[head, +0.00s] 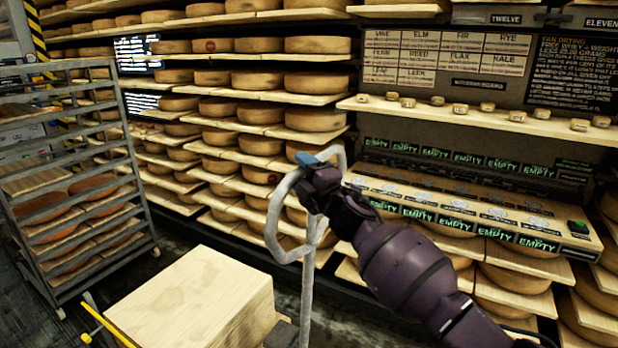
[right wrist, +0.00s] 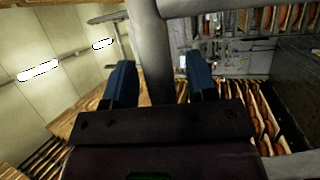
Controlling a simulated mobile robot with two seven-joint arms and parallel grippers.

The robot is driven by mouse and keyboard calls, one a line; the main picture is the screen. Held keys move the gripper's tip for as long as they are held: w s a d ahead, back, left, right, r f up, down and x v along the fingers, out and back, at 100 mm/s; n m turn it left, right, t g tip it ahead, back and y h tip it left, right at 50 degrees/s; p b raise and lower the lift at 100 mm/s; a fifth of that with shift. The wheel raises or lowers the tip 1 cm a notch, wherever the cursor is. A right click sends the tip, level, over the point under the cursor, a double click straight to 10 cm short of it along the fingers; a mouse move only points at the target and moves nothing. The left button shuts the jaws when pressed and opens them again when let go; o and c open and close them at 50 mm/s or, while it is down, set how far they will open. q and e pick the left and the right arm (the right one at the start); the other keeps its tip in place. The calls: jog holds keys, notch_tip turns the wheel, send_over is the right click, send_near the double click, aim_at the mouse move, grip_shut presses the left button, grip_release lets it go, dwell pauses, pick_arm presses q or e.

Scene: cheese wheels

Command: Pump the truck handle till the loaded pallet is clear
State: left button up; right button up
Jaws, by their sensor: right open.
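The truck handle (head: 281,205) is a pale grey tube bent into a loop on an upright post, standing in the middle of the head view. My right gripper (head: 320,160) is at the top right part of the loop. In the right wrist view its two blue fingers stand apart, and the grey tube of the handle (right wrist: 150,45) passes between them with gaps on both sides. A pale wooden block-shaped load (head: 195,300) is left of the post. The pallet and its clearance from the floor cannot be seen. My left gripper is out of view.
Shelves of cheese wheels (head: 315,83) fill the back wall. A metal rack (head: 120,160) with cheeses stands at left. A sloped panel of "EMPTY" labels (head: 470,200) lies behind my right arm. A yellow bar (head: 108,322) is at the lower left.

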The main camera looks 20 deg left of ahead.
jog(key=p+v, duration=0.1)
jog(key=v, duration=0.9)
jog(key=shift+s+d, duration=0.2)
jog(key=shift+d, duration=0.1)
dwell(0.4)
dwell(0.6)
